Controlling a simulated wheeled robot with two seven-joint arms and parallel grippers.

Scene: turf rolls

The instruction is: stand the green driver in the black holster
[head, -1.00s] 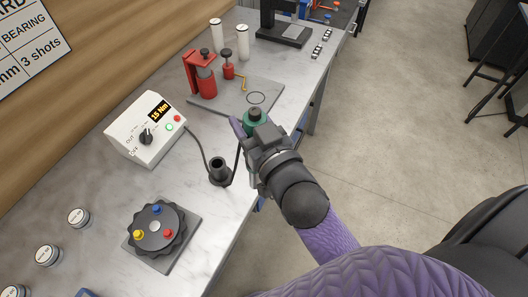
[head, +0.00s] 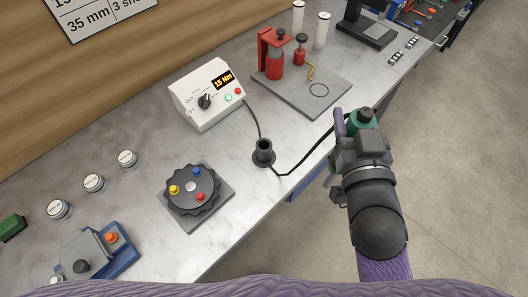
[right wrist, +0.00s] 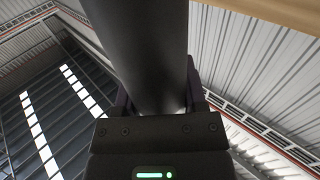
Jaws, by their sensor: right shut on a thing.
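The green driver (head: 363,118) is in my right gripper (head: 352,122), near the front edge of the bench. Its green top shows beside the fingers, and most of its body is hidden in the head view. In the right wrist view a dark cylinder, the driver's body (right wrist: 140,50), stands between the fingers. A black cable runs from the driver's side to the controller. The black holster (head: 263,152) is an upright open cup on the bench, to the left of my right gripper, and looks empty. My left gripper is not in view.
The white controller box (head: 207,95) stands behind the holster. A black dial fixture (head: 191,188) with coloured knobs is at left front. A grey plate (head: 302,92) with a red press (head: 272,55) lies at back right. The cable lies between holster and gripper.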

